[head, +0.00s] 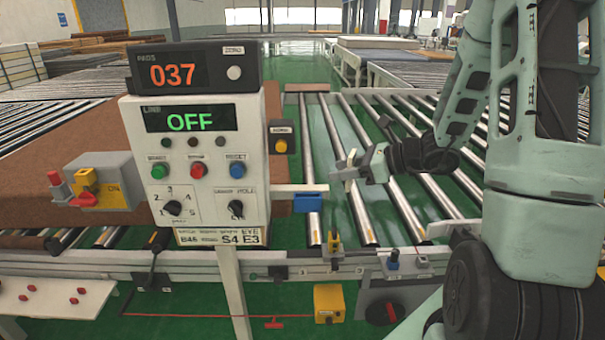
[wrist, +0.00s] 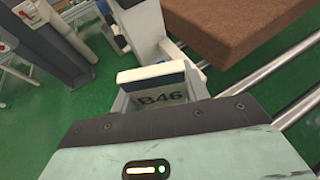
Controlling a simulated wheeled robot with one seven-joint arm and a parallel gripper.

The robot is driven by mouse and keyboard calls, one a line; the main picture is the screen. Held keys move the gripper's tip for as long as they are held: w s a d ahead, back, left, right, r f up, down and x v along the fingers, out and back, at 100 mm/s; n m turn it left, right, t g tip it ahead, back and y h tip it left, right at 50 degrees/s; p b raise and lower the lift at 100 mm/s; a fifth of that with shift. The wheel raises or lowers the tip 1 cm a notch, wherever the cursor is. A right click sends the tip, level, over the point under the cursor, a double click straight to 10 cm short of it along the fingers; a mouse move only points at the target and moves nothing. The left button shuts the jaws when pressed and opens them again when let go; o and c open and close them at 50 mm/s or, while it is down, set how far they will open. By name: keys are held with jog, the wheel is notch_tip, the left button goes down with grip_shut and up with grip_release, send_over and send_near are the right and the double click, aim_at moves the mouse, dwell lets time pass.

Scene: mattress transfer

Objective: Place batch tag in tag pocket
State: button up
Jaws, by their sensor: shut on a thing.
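My gripper (head: 352,172) is shut on the batch tag, a small pale plate (wrist: 158,92) with a dark band along its top and "B46" printed on it. The tag stands between the fingers in the wrist view; its lower part is hidden by the gripper body. In the head view my gripper hangs above the rollers, right of the control panel and apart from it. A small blue holder (head: 308,203), which looks like the tag pocket, sits at the panel's right under a pale bar. The tag is apart from it.
The control panel (head: 203,150) reads "037" and "OFF", with a "B46 S4 E3" label below. A brown mattress (head: 60,150) lies behind it on the left. Bare metal rollers (head: 395,165) run beneath my gripper. A yellow box (head: 328,303) stands low in front.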

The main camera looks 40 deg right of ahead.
jog(key=p+x, duration=0.1)
jog(key=x, duration=0.2)
jog(key=p+x, duration=0.1)
jog(key=x, duration=0.3)
jog(key=r+p+x, duration=0.1)
jog(key=p+x, duration=0.1)
jog(key=x, duration=0.2)
jog(key=shift+w+a, duration=0.15)
jog(key=shift+f, duration=0.1)
jog(key=shift+f+b, duration=0.35)
jog(key=shift+b, duration=0.1)
jog(key=shift+f+b, duration=0.3)
jog(key=o, duration=1)
jog(key=shift+r, duration=0.1)
